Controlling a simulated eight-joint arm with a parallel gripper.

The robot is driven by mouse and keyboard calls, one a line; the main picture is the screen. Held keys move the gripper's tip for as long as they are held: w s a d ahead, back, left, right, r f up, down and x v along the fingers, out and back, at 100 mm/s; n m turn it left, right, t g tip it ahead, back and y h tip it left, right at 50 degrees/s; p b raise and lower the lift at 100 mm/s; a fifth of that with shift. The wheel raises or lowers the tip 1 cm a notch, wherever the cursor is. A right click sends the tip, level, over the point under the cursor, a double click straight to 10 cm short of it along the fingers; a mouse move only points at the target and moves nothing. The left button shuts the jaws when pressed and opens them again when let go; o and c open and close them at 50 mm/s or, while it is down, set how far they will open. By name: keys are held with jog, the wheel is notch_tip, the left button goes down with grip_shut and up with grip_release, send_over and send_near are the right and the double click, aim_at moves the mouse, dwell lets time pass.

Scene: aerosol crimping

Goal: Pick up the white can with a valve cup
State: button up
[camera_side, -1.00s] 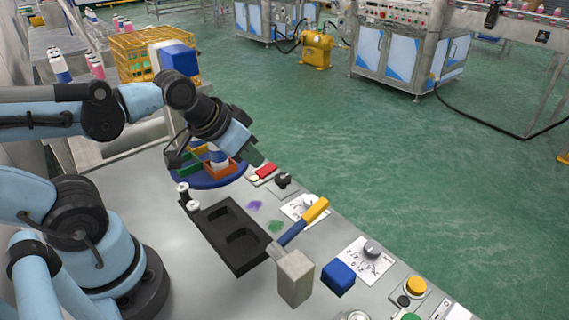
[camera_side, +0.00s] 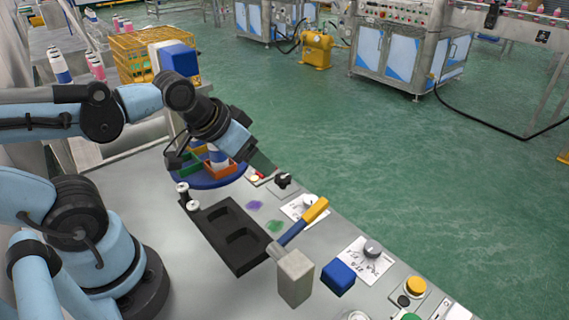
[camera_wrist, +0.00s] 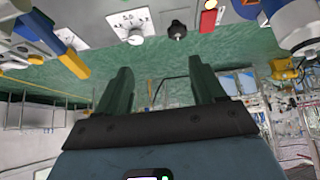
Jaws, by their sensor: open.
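My gripper (camera_side: 263,161) is open and empty, held above the far edge of the table; its two green fingers stand apart in the wrist view (camera_wrist: 162,85). A white rounded body (camera_wrist: 292,14) shows at the top right of the wrist view, beside and apart from the fingers. I cannot make out a valve cup on the can.
A black tray with recesses (camera_side: 222,252), two small white-topped pieces (camera_side: 183,188), a hammer-like tool with a yellow end (camera_side: 315,211), a grey block (camera_side: 295,277) and a blue block (camera_side: 338,277) are on the table. Knobs and buttons line the right edge. Green floor lies beyond.

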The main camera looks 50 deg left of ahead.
jog(key=s+a+r+n+g+y, duration=0.25)
jog(key=a+n+y, duration=0.55)
jog(key=n+y, duration=0.4)
jog(key=shift+n+h, duration=0.4)
jog(key=shift+n, duration=0.4)
jog(key=shift+a+r+x, duration=0.1)
jog(key=shift+r+x, duration=0.05)
jog(key=shift+x, duration=1.8)
jog(key=shift+a+r+x, duration=0.1)
jog(key=shift+r+x, duration=0.05)
jog(key=shift+x, duration=1.75)
jog(key=shift+a+r+x, duration=0.1)
jog(key=shift+r+x, duration=0.1)
jog(key=shift+x, duration=1.75)
jog(key=shift+w, duration=0.15)
jog(key=shift+d, duration=0.1)
grip_shut()
